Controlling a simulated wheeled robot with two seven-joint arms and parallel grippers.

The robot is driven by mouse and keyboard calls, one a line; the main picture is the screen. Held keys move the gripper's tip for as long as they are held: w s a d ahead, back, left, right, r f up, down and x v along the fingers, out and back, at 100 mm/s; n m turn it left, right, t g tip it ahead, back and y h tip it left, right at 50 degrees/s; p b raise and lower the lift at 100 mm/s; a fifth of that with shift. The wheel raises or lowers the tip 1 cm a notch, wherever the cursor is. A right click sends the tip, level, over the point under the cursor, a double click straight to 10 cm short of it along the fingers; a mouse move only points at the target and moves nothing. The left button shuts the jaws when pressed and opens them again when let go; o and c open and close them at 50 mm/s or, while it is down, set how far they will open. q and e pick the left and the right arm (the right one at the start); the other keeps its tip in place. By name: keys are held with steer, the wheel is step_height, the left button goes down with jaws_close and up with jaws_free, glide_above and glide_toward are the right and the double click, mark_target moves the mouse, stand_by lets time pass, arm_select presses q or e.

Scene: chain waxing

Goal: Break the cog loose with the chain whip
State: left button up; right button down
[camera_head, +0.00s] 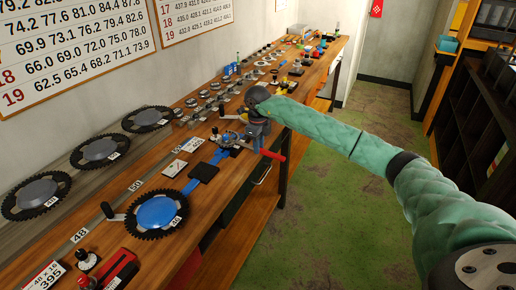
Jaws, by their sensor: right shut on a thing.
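My right arm reaches in from the right, and its gripper (260,142) points down at the near edge of the long workbench. It is shut on what looks like the chain whip, whose red handle (273,155) sticks out past the bench edge. Just left of the gripper is a small blue-and-dark fixture (229,140) with round metal parts. The cog is too small and too covered there to make out clearly. Whether the whip's chain lies around the cog cannot be told. My left gripper is out of view.
Several dark toothed rings (99,151) line the back strip. A black block (203,172) sits near the front edge. Small parts crowd the far bench. The green floor is clear.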

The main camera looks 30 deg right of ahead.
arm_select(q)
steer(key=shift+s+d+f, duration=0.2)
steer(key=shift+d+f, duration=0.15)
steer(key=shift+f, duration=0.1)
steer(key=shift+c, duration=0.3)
arm_select(e)
steer(key=shift+w+a+f, duration=0.25)
steer(key=shift+a+f, duration=0.1)
steer(key=shift+f, duration=0.2)
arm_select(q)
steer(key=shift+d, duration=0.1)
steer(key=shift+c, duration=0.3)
arm_select(e)
steer(key=shift+d+r, duration=0.1)
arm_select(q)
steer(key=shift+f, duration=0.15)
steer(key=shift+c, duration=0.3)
arm_select(e)
steer(key=shift+d, duration=0.2)
arm_select(q)
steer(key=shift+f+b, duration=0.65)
steer(key=shift+b, duration=0.1)
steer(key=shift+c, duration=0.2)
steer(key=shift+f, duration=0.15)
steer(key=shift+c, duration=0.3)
arm_select(e)
steer(key=shift+w+d+r+n, duration=0.15)
steer(key=shift+w+d+n, duration=0.5)
steer(key=shift+n, duration=0.25)
